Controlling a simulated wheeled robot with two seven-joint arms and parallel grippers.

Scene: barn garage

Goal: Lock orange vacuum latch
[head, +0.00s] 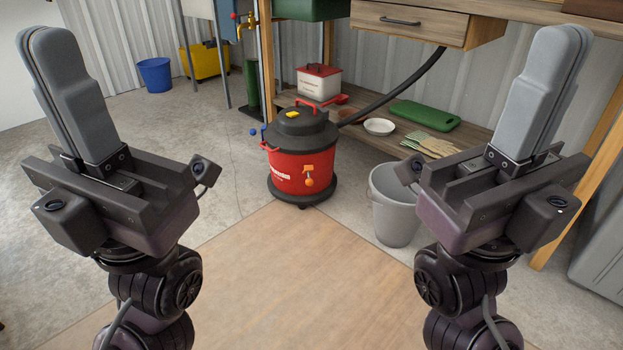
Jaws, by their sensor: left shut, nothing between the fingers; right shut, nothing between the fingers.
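A red vacuum (289,176) with a black lid (301,122) stands upright on a black base on the floor, ahead of me and near the middle. An orange latch (309,176) is on its front right side, below the lid; its exact position is too small to tell. A blue part (254,132) shows at its left. My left gripper (48,40) is shut and empty, raised at the left. My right gripper (562,40) is shut and empty, raised at the right. Both are well apart from the vacuum.
A grey bucket (394,205) stands right of the vacuum. A wooden workbench with a drawer (410,22) is behind, its lower shelf holding a white bowl (379,127) and green board (425,115). A black hose (400,85) runs behind. The wooden floor panel (285,270) in front is clear.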

